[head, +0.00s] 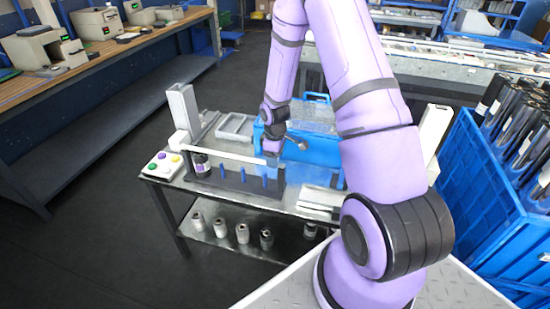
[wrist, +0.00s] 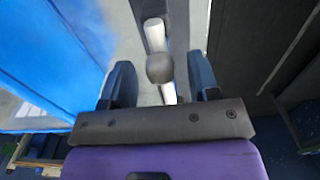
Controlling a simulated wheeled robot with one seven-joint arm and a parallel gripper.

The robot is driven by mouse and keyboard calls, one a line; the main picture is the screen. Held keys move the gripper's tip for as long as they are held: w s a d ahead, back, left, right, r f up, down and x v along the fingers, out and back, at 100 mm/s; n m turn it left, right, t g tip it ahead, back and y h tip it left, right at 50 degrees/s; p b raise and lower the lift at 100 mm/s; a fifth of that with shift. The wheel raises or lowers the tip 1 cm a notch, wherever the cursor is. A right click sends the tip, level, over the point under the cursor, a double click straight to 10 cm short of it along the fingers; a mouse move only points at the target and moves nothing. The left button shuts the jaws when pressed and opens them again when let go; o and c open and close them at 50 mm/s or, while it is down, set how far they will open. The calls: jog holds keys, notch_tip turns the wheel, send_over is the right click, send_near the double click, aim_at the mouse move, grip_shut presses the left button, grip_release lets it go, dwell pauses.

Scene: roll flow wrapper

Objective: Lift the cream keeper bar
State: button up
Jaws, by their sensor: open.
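The cream keeper bar (head: 232,154) runs across the front of the bench, over a dark stand with blue uprights. Its left end is at a white block, and its right end is by my gripper (head: 272,158). In the wrist view, a pale bar (wrist: 155,36) with a round grey knob (wrist: 159,68) lies between the two dark fingers of my gripper (wrist: 163,80). The fingers are apart, with a visible gap on each side of the knob. The fingertips are small and partly hidden in the head view.
A blue bin (head: 322,152) stands behind my gripper. A button box (head: 162,164) is at the bench's left corner, beside a dark roll (head: 201,165). A grey post (head: 184,108) rises at the left. Several cylinders stand on the lower shelf (head: 220,237). A blue crate (head: 485,185) is at the right.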

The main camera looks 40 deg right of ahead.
jog(key=shift+f, duration=0.2)
grip_shut()
